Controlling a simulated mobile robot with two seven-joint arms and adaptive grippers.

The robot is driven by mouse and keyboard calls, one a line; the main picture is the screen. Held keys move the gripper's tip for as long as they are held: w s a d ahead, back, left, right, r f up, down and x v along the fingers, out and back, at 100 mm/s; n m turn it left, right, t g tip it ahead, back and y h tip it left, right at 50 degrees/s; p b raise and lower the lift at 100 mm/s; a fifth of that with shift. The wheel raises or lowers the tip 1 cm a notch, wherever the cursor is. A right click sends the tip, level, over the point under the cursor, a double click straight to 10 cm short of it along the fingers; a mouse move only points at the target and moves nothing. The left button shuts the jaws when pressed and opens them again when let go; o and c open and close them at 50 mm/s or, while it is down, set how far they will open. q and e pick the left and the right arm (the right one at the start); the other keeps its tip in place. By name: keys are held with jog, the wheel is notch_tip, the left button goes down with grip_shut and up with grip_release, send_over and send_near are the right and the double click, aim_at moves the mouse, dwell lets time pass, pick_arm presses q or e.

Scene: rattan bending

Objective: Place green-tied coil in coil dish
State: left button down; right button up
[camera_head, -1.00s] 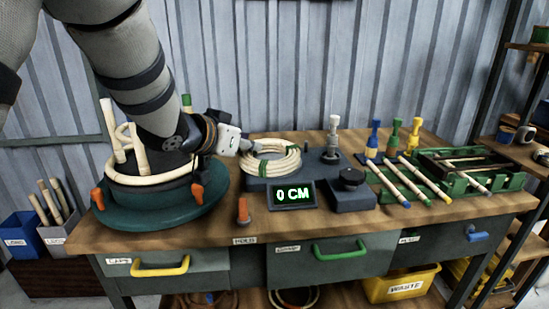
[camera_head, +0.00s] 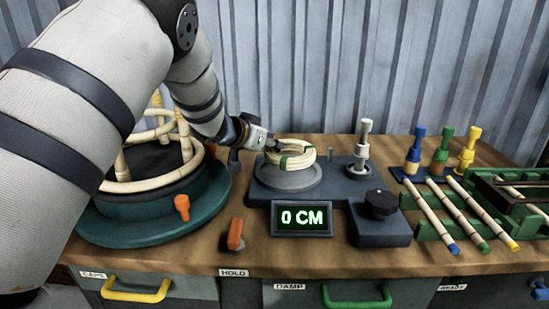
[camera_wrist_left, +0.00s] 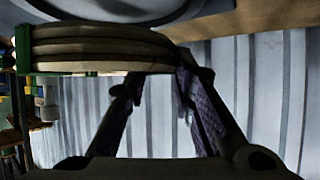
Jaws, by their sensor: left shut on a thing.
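The pale cane coil (camera_head: 290,157) has green ties and shows over the round grey coil dish (camera_head: 288,182) on the dark bench device. My left gripper (camera_head: 272,147) is shut on the coil's left back edge. In the left wrist view the stacked strands of the coil (camera_wrist_left: 100,50) show edge-on beside my dark fingers. The dish's front rim is bare below the coil; I cannot tell whether the coil touches the dish. My right gripper is not in view.
A display (camera_head: 302,218) reads 0 CM, with a black knob (camera_head: 380,204) to its right. A green round jig (camera_head: 150,215) with bent cane stands left. Coloured posts (camera_head: 440,150) and tipped canes (camera_head: 462,215) are at right. An orange peg (camera_head: 235,234) stands in front.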

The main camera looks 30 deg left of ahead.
aim_at(270, 169)
pick_arm(q)
jog(key=f, duration=0.3)
jog(key=shift+w+a+f+b, duration=0.3)
jog(key=shift+f+b, duration=0.1)
jog(key=shift+w+r, duration=0.1)
jog(key=shift+f, duration=0.6)
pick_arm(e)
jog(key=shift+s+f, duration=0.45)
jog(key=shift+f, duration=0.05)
pick_arm(q)
jog(key=c, duration=1.4)
grip_release()
jog(key=shift+s+f, duration=0.1)
jog(key=shift+s, duration=0.1)
jog(key=shift+o, duration=0.2)
jog(key=shift+f, duration=0.1)
